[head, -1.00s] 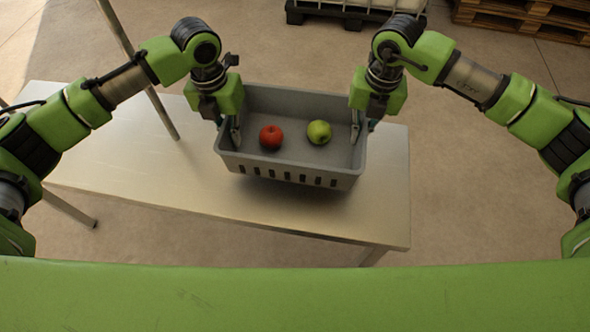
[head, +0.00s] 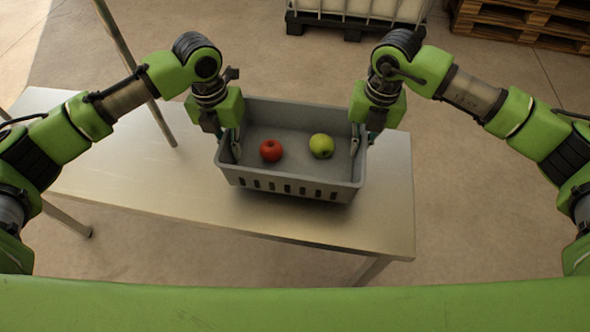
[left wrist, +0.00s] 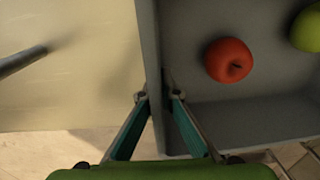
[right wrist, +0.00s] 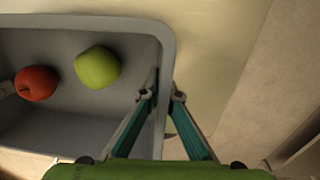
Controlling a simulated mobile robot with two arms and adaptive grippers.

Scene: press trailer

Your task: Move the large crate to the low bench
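The large grey crate (head: 290,188) is level over the metal-topped bench (head: 130,180), near its right end. I cannot tell whether its base touches the top; a dark shadow lies under its front. A red apple (head: 271,151) and a green apple (head: 321,146) lie inside. My left gripper (head: 236,150) is shut on the crate's left wall, one finger inside and one outside, as the left wrist view (left wrist: 158,96) shows. My right gripper (head: 356,145) is shut on the right wall the same way, seen in the right wrist view (right wrist: 161,95).
A white container on a black pallet (head: 350,22) and wooden pallets (head: 520,22) are at the back. The bench top left of the crate is bare, and floor is clear to the right.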

